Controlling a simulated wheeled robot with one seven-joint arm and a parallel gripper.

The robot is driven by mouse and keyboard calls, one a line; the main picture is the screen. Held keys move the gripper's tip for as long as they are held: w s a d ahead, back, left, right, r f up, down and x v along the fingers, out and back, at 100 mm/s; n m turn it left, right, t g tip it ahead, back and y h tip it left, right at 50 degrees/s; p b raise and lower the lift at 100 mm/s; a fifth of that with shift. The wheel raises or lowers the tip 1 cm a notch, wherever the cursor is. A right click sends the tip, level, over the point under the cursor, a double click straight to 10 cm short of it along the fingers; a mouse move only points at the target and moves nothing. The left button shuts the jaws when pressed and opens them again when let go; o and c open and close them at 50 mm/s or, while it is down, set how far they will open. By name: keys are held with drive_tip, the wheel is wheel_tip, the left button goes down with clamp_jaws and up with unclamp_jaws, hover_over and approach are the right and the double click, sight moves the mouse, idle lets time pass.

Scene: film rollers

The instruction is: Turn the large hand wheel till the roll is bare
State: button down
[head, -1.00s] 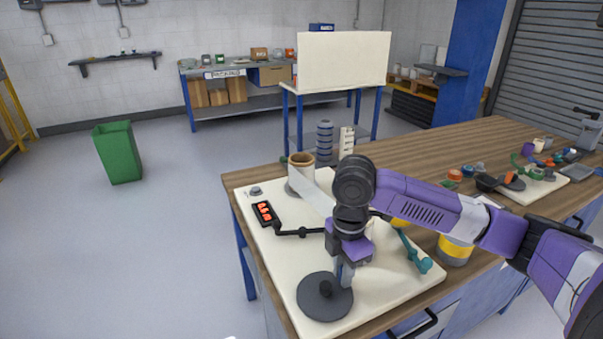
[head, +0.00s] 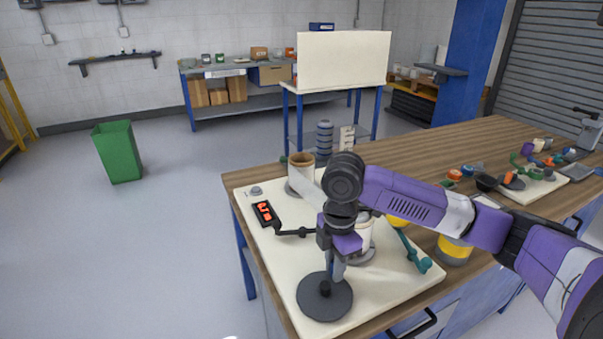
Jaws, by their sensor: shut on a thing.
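The large hand wheel, a flat dark grey disc (head: 338,306), lies at the near end of a cream board (head: 282,262), with a black hub in its middle. My gripper (head: 334,276) points down over the wheel's far side, shut on its crank handle, which the fingers mostly hide. A roll (head: 301,172) with a tan top stands upright at the board's far end. A pale band of film (head: 308,188) runs from it toward a second roller (head: 364,238), partly hidden behind my wrist.
A small display (head: 264,213) with red digits, too small to read surely, sits left on the board, beside a black arm (head: 293,233). A teal lever (head: 418,258) and a yellow-banded can (head: 454,250) stand at right. More parts lie farther right on the wooden bench.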

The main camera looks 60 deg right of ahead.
sight(308, 279)
drive_tip(key=shift+w+a, duration=0.1)
drive_tip(key=shift+w, duration=1)
drive_tip(key=shift+w+a+p, duration=0.5)
drive_tip(key=shift+w+a, duration=0.2)
drive_tip(key=shift+w, duration=0.15)
drive_tip(key=shift+a, duration=0.1)
drive_tip(key=shift+w+a+p, duration=0.2)
drive_tip(key=shift+w+a, duration=0.1)
drive_tip(key=shift+a, duration=0.2)
drive_tip(key=shift+w+a+p, duration=0.2)
drive_tip(key=shift+w+a, duration=0.05)
drive_tip(key=shift+a, duration=0.2)
